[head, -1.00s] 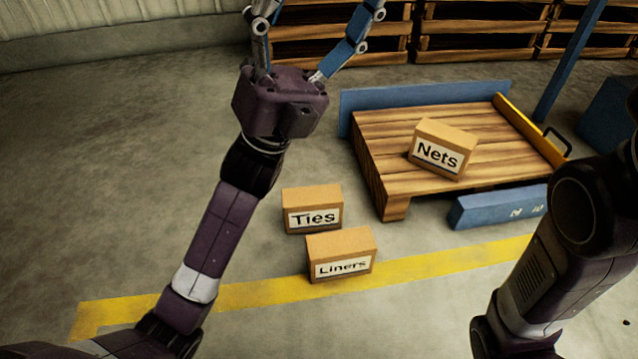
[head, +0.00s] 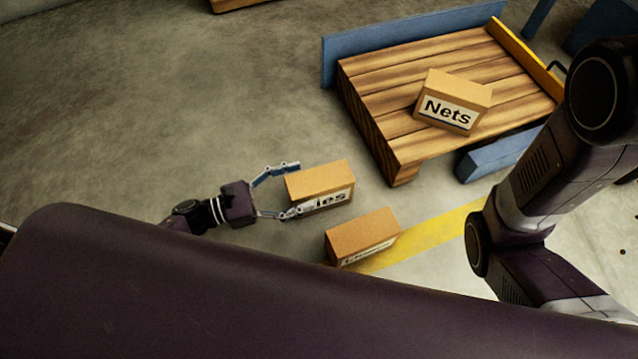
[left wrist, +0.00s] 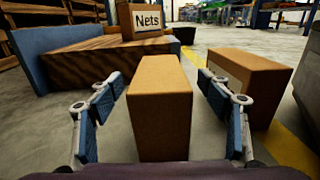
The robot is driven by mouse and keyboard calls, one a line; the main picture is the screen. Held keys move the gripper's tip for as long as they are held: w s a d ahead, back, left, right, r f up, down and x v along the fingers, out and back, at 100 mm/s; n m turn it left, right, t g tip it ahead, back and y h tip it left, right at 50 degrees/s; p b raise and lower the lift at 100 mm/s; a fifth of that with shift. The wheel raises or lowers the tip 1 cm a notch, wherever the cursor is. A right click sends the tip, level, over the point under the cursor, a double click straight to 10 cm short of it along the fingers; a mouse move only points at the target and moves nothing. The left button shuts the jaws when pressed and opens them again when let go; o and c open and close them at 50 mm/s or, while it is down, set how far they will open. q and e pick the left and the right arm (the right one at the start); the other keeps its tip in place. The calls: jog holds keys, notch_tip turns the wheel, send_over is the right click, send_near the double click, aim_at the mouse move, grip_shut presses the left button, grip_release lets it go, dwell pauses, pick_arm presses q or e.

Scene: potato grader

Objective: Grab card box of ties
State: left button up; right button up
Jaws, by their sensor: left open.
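The card box of ties (head: 321,180) stands on the concrete floor, its label partly covered by a finger in the head view. My left gripper (head: 291,190) is open, low over the floor, with its fingers at the left end of this box. In the left wrist view the ties box (left wrist: 160,105) stands between the two open fingers (left wrist: 165,112), with a visible gap on the left side. My right gripper is out of view; only part of the right arm shows at the right.
The Liners box (head: 362,236) stands close by on the floor, near the yellow line; it also shows in the left wrist view (left wrist: 252,85). The Nets box (head: 453,101) sits on a wooden pallet (head: 385,100) with blue and yellow edging. Floor to the left is clear.

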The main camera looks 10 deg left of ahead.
aim_at(320, 179)
pick_arm(q)
jog(key=b+x, duration=0.2)
jog(key=x, duration=0.2)
jog(key=shift+w+d+b, duration=0.2)
jog(key=shift+d+b, duration=0.1)
jog(key=shift+w+d, duration=0.25)
jog(key=shift+d, duration=0.1)
jog(key=shift+r, duration=0.1)
jog(key=c, duration=1.8)
grip_shut()
jog(key=shift+r, duration=0.1)
